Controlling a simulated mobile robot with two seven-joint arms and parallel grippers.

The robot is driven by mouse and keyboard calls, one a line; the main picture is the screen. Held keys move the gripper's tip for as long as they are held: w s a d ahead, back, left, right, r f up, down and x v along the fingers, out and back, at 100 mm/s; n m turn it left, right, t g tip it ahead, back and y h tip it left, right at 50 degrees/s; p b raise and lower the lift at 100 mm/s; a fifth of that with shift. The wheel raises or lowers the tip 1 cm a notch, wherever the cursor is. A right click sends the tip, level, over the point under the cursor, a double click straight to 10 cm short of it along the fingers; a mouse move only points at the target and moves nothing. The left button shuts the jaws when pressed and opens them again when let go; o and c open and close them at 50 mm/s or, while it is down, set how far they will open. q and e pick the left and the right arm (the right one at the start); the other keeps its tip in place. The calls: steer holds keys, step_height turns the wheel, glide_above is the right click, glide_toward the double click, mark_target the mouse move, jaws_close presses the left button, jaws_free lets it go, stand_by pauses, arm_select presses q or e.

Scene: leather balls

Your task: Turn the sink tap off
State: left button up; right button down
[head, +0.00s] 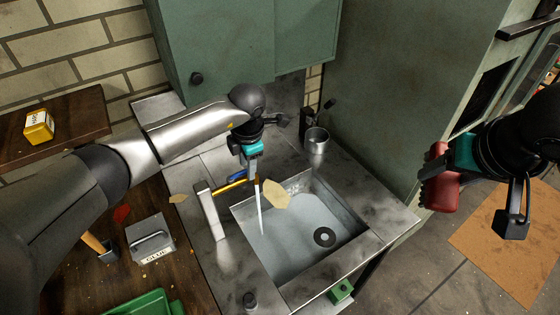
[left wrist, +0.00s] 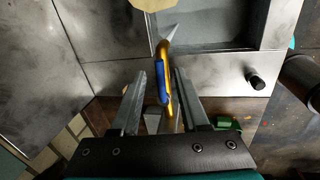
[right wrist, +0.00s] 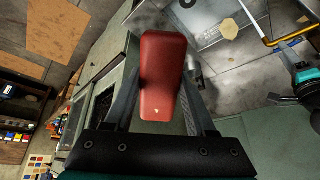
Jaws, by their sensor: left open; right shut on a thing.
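The sink tap is a brass-yellow pipe (head: 229,187) with a blue handle (head: 238,176). Water (head: 259,208) runs from it into the steel sink (head: 355,232). My left gripper (head: 250,165) is above the tap, its fingertips hard to make out in the head view. In the left wrist view the blue handle (left wrist: 162,82) shows between the two spread fingers (left wrist: 163,95), with no clear contact. My right gripper (head: 445,178) is shut on a red block-like object (right wrist: 163,75), away from the sink on the right. The tap also shows in the right wrist view (right wrist: 288,38).
A metal cup (head: 316,142) stands behind the sink. A pale angular piece (head: 276,194) shows over the basin. A grey box (head: 151,238) and a green tray (head: 148,304) are at the lower left. A green cabinet (head: 235,50) hangs above.

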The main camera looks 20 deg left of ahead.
arm_select(q)
steer(key=shift+c, duration=0.3)
jaws_close()
stand_by(1.1)
